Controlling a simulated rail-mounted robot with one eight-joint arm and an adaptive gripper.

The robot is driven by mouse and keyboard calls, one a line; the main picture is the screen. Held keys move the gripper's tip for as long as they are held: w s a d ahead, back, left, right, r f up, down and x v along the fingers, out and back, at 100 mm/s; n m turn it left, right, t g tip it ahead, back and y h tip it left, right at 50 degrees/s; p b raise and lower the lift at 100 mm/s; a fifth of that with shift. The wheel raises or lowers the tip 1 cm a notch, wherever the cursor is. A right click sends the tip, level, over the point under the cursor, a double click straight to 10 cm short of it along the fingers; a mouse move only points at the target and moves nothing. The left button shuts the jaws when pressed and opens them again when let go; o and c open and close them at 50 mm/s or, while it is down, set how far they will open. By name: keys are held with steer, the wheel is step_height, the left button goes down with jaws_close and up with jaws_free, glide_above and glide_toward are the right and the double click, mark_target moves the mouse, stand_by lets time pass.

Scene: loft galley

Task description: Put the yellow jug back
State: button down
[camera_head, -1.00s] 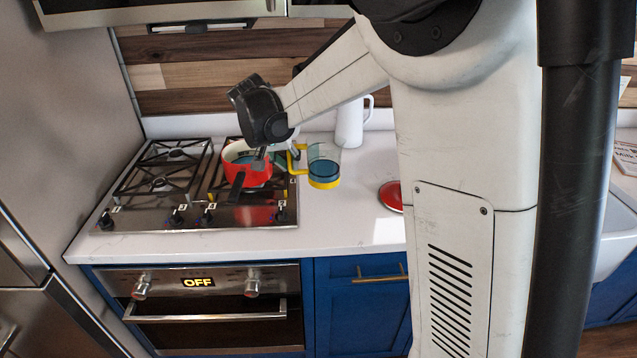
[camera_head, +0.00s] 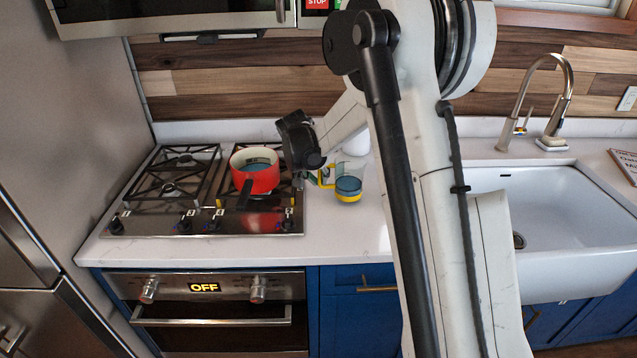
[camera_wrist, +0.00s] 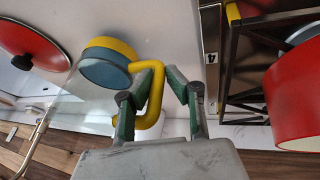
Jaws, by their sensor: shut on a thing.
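The yellow jug (camera_head: 348,187) is clear-walled, with a yellow base, a yellow handle and blue contents. In the head view it is just right of the stove and looks roughly upright. I cannot tell whether its base touches the counter. My gripper (camera_wrist: 163,73) is shut on the yellow handle, with one finger inside the loop. In the wrist view the jug's yellow and blue base end (camera_wrist: 106,63) lies left of the fingers. In the head view my gripper (camera_head: 305,182) is partly hidden by its own wrist.
A red pot (camera_head: 262,178) with bluish contents sits on the stove (camera_head: 150,222), close left of my gripper. A red lid (camera_wrist: 32,48) lies on the counter beyond the jug. A white sink (camera_head: 560,215) and tap (camera_head: 565,90) are at right. My arm hides some counter.

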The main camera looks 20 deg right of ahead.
steer(key=shift+f, duration=0.75)
steer(key=shift+f, duration=0.1)
steer(key=shift+f, duration=0.1)
steer(key=c, duration=1.7)
jaws_free()
